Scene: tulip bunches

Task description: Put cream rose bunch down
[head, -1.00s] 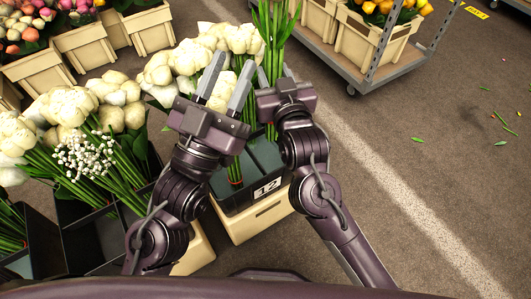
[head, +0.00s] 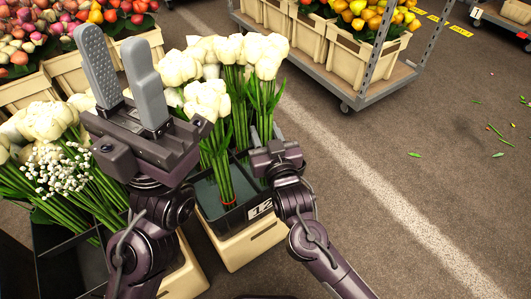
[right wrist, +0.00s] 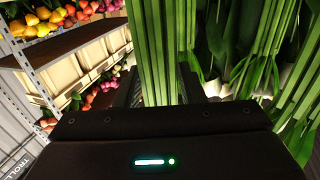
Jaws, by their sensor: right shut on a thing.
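The cream rose bunch (head: 266,56) has pale heads over long green stems and stands about upright above the right part of the black bucket (head: 234,219) labelled 12. My right gripper (head: 268,136) is shut on its stems. Green stems (right wrist: 165,50) run between its fingers in the right wrist view. The stem ends are hidden behind the gripper, so I cannot tell whether they touch the bucket floor. Another cream bunch (head: 207,101) with a red band stands in the bucket beside it. My left gripper (head: 118,62) is open and empty, raised at the left, close to the camera.
More white flowers (head: 45,122) and small white blooms stand in dark buckets at the left. Beige crates of colourful flowers (head: 70,72) stand behind. A metal trolley (head: 375,85) with orange and yellow flowers is at the back.

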